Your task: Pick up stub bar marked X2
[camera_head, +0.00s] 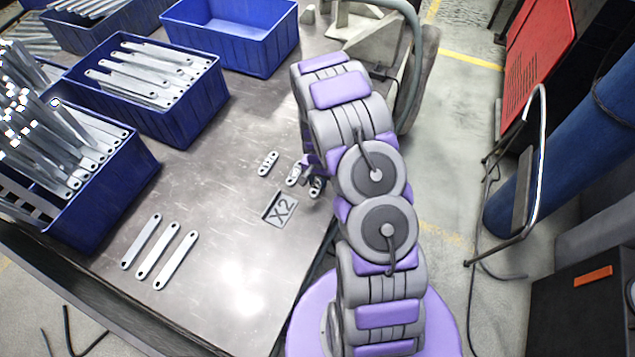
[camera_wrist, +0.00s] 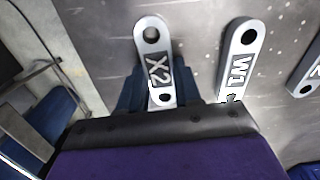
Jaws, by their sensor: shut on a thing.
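The stub bar marked X2 (camera_wrist: 152,62) is a short grey metal bar with rounded ends, a hole near each end and a dark label. In the wrist view it runs up from between my fingers. My gripper (camera_wrist: 160,98) is shut on its near end. In the head view my gripper (camera_head: 310,177) is partly hidden by my arm, and the X2 bar (camera_head: 316,188) shows only in part beside it. I cannot tell whether the bar touches the table. The W1 stub bar (camera_wrist: 237,62) lies just right of it, apart from my fingers. A third stub bar (camera_wrist: 309,68) lies farther right.
Three longer flat bars (camera_head: 160,251) lie at the front left. Blue bins (camera_head: 192,112) of metal bars stand on the left; an empty blue bin (camera_head: 232,52) stands behind. Grey castings (camera_head: 365,35) stand at the back.

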